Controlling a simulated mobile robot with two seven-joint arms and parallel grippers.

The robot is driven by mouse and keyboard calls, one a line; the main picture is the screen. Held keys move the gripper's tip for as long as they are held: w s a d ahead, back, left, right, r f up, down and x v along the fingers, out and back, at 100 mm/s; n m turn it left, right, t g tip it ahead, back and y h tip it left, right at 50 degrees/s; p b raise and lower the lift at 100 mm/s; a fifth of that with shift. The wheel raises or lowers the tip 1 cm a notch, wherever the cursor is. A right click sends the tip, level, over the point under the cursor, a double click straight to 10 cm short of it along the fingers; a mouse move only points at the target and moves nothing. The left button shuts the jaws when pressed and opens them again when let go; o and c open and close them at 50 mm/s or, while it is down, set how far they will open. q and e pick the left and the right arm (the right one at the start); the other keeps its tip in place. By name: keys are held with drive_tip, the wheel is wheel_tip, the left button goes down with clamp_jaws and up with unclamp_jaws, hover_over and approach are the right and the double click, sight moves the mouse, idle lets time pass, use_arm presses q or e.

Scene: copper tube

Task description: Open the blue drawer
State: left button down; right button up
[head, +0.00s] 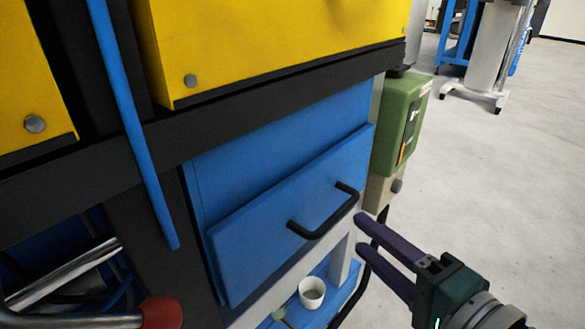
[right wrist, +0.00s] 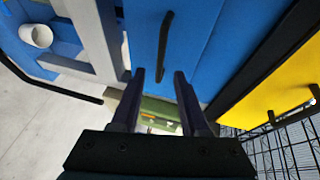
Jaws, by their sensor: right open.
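The blue drawer (head: 285,215) is in the middle of the head view, with its front standing out a little from the blue cabinet behind it. Its black bar handle (head: 324,214) crosses the right part of the front. My right gripper (head: 362,233) is open and empty, just right of and below the handle, apart from it. In the right wrist view the drawer front (right wrist: 200,35) lies beyond the open fingers (right wrist: 160,75), and the handle (right wrist: 165,47) shows ahead, between the fingertip lines. My left gripper is not in view.
A green box (head: 400,122) is mounted right of the drawer. A white cup (head: 312,292) stands on a blue shelf below. Yellow panels (head: 270,45) and a black beam sit above. A blue rod (head: 130,120) hangs at left. Open floor (head: 500,180) lies to the right.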

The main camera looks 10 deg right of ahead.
sight(340, 217)
drive_tip(key=b+x, duration=0.2)
drive_tip(key=x, duration=0.5)
drive_tip(key=shift+w+a+b, duration=0.15)
drive_tip(key=shift+w+b, duration=0.1)
drive_tip(key=shift+b, duration=0.05)
clamp_jaws()
idle(0.4)
idle(0.6)
